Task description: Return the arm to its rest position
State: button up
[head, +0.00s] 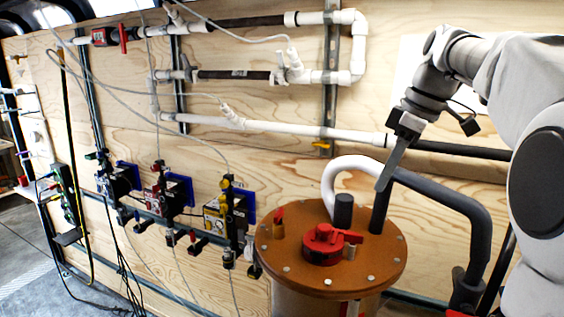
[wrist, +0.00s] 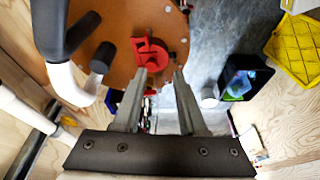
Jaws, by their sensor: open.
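My gripper (head: 386,184) is at the right in the head view, held out from my grey arm, with its fingers pointing down beside the filter tank's pipes. In the wrist view both fingers of my gripper (wrist: 160,80) show with a gap between them and nothing in the gap. The brown round tank lid (head: 285,265) lies below the gripper, with a red valve handle (head: 323,243) on it. The lid (wrist: 118,62) and the red handle (wrist: 150,54) also show in the wrist view, past the fingertips. Whether the fingers touch a pipe cannot be told.
A dark grey bent pipe (head: 470,205) and a white curved pipe (head: 338,170) rise close to my gripper. White pipes (head: 270,126) run along the plywood wall. Several valve units (head: 168,195) hang at the left. A black bin (wrist: 243,75) and yellow tray (wrist: 300,45) show in the wrist view.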

jog(key=s+a+f+m+t+h, duration=0.1)
jog(key=s+a+f+m, duration=0.2)
jog(key=s, duration=0.8)
jog(key=s+a+f+m+t+h, duration=0.2)
jog(key=s+a+f+m, duration=0.1)
jog(key=s+f+m, duration=0.5)
jog(key=s+f, duration=0.3)
jog(key=shift+a+f+t, duration=0.3)
